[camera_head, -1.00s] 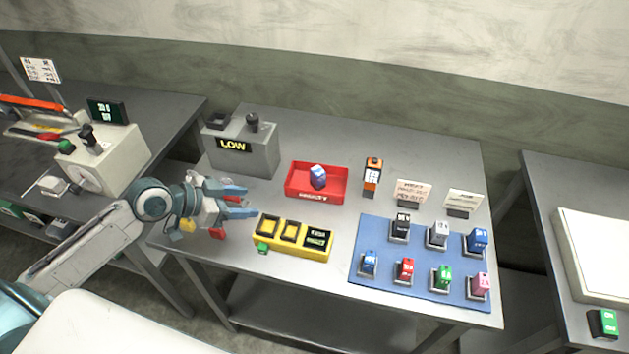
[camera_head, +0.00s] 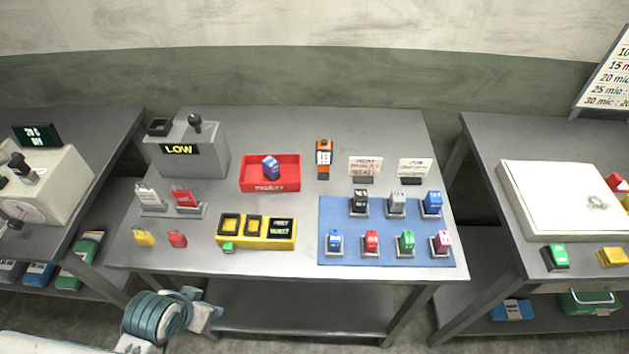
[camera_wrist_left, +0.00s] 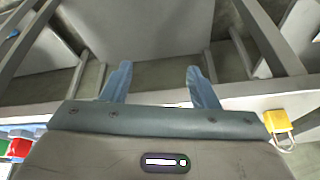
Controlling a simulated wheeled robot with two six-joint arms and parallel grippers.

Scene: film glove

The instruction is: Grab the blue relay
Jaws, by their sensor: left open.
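Several small boxy relays stand in sockets on a blue mat (camera_head: 387,259). Blue ones are at the mat's front left (camera_head: 335,243) and back right (camera_head: 432,204). Another blue relay (camera_head: 270,167) sits in the red tray (camera_head: 284,186) behind the yellow block. My left gripper (camera_wrist_left: 157,72) is open and empty in the left wrist view, its two blue-grey fingers apart. In the head view it is low, in front of the table's front edge, left of the mat and mostly hidden behind my wrist. My right gripper is not in view.
A yellow three-slot block (camera_head: 257,244), padlocks (camera_head: 144,237), a grey LOW box (camera_head: 187,158) and an orange-black device (camera_head: 324,158) stand on the table. Red, green, pink, grey and black relays share the mat. A side table (camera_head: 495,150) is to the right.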

